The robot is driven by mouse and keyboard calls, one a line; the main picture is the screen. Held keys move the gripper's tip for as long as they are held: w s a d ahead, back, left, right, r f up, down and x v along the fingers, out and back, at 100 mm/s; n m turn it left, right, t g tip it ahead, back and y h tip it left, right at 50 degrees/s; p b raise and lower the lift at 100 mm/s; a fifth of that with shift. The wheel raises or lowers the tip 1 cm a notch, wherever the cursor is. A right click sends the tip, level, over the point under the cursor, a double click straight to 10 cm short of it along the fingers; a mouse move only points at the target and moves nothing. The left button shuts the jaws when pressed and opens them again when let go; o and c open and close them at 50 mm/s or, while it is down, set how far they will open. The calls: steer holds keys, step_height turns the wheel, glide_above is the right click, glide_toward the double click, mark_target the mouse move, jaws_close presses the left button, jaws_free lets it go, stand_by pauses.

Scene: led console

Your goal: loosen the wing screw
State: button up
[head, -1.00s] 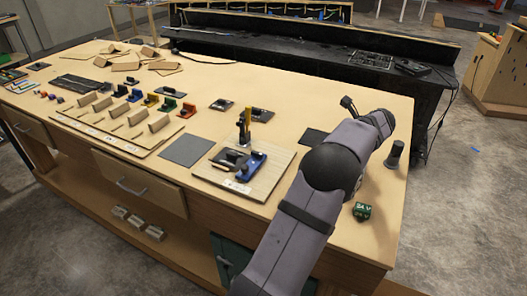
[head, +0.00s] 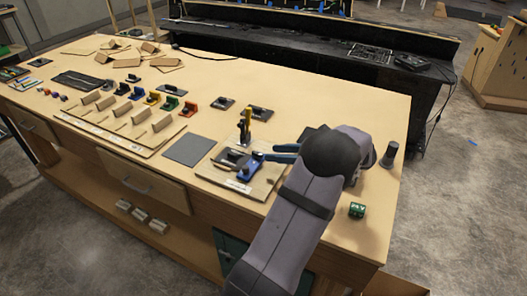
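A light wooden board (head: 264,186) near the table's front edge carries a blue fixture (head: 250,170) and dark parts beside it. A yellow and black upright piece (head: 246,127) stands at the back of the board. The wing screw is too small to make out in this view. My gripper (head: 269,153) reaches in from the right, just behind and right of the blue fixture. Its two blue fingers look apart, with nothing seen between them. I cannot tell whether a finger touches the fixture.
A grey mat (head: 188,149) lies left of the board. A rack with coloured clips (head: 153,98) stands further left. The table's back right is clear.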

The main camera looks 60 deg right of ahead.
mark_target(257, 153)
steer(key=shift+p+x, duration=0.8)
steer(key=shift+x, duration=2.05)
steer(key=shift+c, duration=0.2)
jaws_close()
